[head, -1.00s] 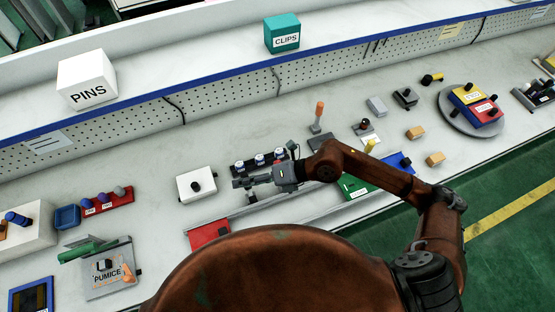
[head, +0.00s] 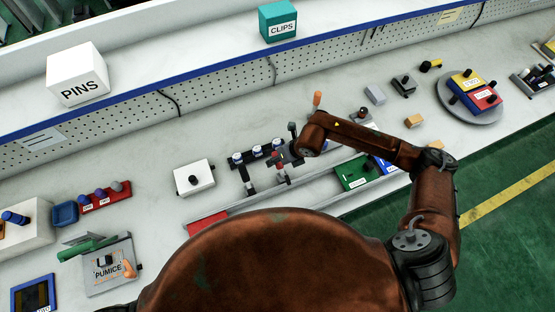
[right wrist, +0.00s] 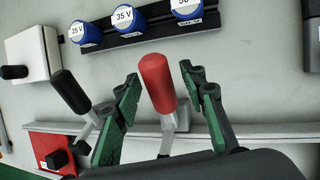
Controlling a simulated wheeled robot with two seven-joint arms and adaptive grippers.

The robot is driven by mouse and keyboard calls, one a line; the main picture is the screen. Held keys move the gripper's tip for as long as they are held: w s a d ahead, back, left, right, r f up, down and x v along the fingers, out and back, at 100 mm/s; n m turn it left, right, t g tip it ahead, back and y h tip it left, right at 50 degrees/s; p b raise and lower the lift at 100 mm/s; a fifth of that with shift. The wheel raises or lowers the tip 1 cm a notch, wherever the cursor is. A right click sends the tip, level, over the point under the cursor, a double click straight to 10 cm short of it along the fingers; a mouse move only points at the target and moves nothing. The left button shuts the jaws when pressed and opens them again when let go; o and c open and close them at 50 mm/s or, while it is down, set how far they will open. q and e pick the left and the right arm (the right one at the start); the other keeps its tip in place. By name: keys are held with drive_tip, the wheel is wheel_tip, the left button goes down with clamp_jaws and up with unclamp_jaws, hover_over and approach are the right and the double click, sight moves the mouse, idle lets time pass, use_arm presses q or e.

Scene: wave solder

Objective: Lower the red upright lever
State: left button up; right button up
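The red lever stands upright, its red handle (right wrist: 157,82) in the middle of the right wrist view on a pale metal stem. It also shows small in the head view beside my right gripper. My right gripper (right wrist: 160,76) is open, with one green-padded finger on each side of the red handle. Gaps show between the pads and the handle in this view. A black-handled lever (right wrist: 72,92) stands to the left, outside the fingers; in the head view it (head: 243,171) is left of the red one. My left gripper is not in view.
A rack of blue capacitors (right wrist: 128,20) lies behind the levers. A white box (head: 194,178) with a black knob is to the left. A metal rail (right wrist: 265,130) runs along the front, with a red block (right wrist: 50,148) at left and a green block (head: 352,172) at right.

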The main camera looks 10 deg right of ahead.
drive_tip(key=shift+f, duration=0.15)
drive_tip(key=shift+c, duration=0.4)
clamp_jaws()
